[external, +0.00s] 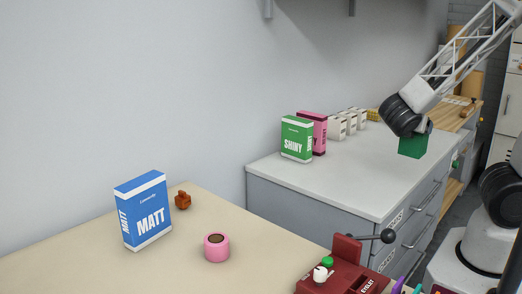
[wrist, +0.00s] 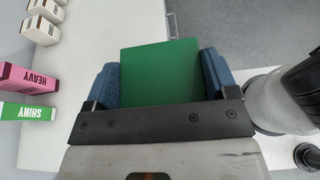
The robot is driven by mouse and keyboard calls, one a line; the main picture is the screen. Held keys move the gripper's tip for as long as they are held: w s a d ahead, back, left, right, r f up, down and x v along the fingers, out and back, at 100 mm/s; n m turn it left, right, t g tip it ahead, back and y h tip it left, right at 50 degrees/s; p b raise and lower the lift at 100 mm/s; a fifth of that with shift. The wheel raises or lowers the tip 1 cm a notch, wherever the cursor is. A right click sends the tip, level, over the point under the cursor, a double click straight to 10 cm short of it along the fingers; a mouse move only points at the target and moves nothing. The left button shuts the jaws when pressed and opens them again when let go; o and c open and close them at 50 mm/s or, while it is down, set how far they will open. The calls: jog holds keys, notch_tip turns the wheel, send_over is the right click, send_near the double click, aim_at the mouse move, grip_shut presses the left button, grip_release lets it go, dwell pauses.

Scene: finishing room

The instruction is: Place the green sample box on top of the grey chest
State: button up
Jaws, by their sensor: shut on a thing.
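My gripper (external: 414,133) is shut on a plain green box (external: 412,147), the green sample box. In the wrist view the box (wrist: 160,72) sits between the two blue fingers. The grey chest (external: 345,178) has a pale top and drawers along its right side. The box is at the right part of the chest top, near the drawer-side edge; in the wrist view it covers part of that edge. I cannot tell whether its underside touches the top.
On the chest top stand a green SHINY box (external: 297,138), a pink box (external: 319,130) and several white boxes (external: 337,126). The chest top's front middle is clear. The near table holds a blue MATT box (external: 143,210), pink tape roll (external: 216,247) and red eyelet press (external: 343,275).

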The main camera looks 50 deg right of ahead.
aim_at(411, 156)
notch_tip(411, 156, down, 11)
jog(key=shift+r, duration=0.1)
dwell(0.3)
jog(key=w+f, duration=0.1)
jog(key=w, duration=1.4)
jog(key=shift+d+f, duration=0.15)
jog(key=shift+f, duration=0.1)
jog(key=shift+w, duration=0.1)
jog(key=shift+w+f, duration=0.2)
jog(key=shift+f, duration=0.7)
jog(key=shift+w+f, duration=0.2)
jog(key=shift+f, duration=0.7)
jog(key=shift+f, duration=0.1)
jog(key=o, duration=0.8)
jog(key=shift+o, duration=0.2)
